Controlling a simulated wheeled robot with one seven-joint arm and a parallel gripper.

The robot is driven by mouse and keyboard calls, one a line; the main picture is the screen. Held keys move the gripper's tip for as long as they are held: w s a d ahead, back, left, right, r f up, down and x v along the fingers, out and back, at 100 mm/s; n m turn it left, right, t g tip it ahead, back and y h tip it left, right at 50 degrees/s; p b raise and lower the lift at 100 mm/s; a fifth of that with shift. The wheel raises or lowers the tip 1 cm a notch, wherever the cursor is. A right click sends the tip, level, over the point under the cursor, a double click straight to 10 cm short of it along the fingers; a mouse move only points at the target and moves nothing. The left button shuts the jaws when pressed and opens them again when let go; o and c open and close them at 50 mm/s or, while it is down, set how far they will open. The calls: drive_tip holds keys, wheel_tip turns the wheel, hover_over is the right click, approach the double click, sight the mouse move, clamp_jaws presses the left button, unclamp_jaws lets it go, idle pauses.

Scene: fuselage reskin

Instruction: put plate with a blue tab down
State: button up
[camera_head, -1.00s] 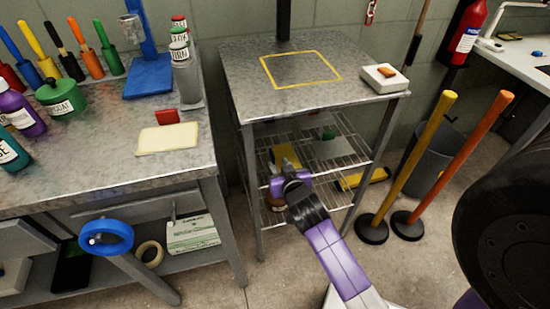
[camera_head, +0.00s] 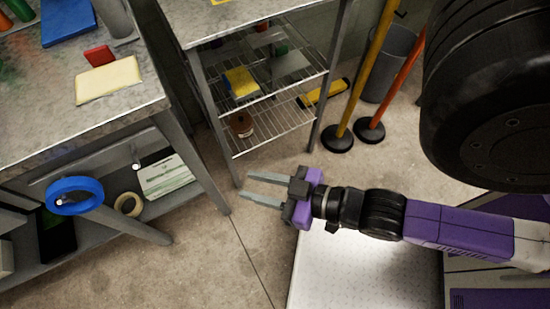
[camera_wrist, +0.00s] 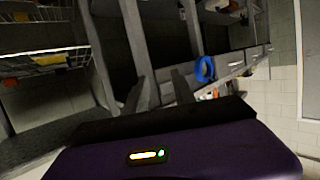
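My gripper (camera_head: 243,187) is open and empty, with its two fingers apart, in front of the wire-shelf cart and pointing left. Its fingers also show in the wrist view (camera_wrist: 158,92). I cannot make out a blue tab in any view. A cream plate (camera_head: 110,81) with a red tab (camera_head: 99,55) lies on the workbench at the left. Nothing is held between my fingers.
The cart's wire shelves (camera_head: 275,125) hold a yellow block (camera_head: 242,82) and a brown round item (camera_head: 241,124). Yellow (camera_head: 366,75) and orange (camera_head: 399,80) posts stand right of the cart. A blue ring (camera_head: 76,195) juts from the bench. The floor (camera_head: 215,255) before my gripper is clear.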

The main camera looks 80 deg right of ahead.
drive_tip(key=s+a+r+n+y, duration=0.1)
drive_tip(key=s+a+r+y, duration=0.1)
drive_tip(key=s+r, duration=0.2)
drive_tip(key=shift+s+a+r+n, duration=0.15)
drive_tip(key=shift+a+r+n, duration=0.15)
drive_tip(key=shift+a, duration=0.05)
drive_tip(key=shift+r, duration=0.1)
wheel_tip(320, 180, up, 9)
drive_tip(key=p, duration=0.9)
drive_tip(key=shift+r+p, duration=0.2)
drive_tip(key=shift+p, duration=0.1)
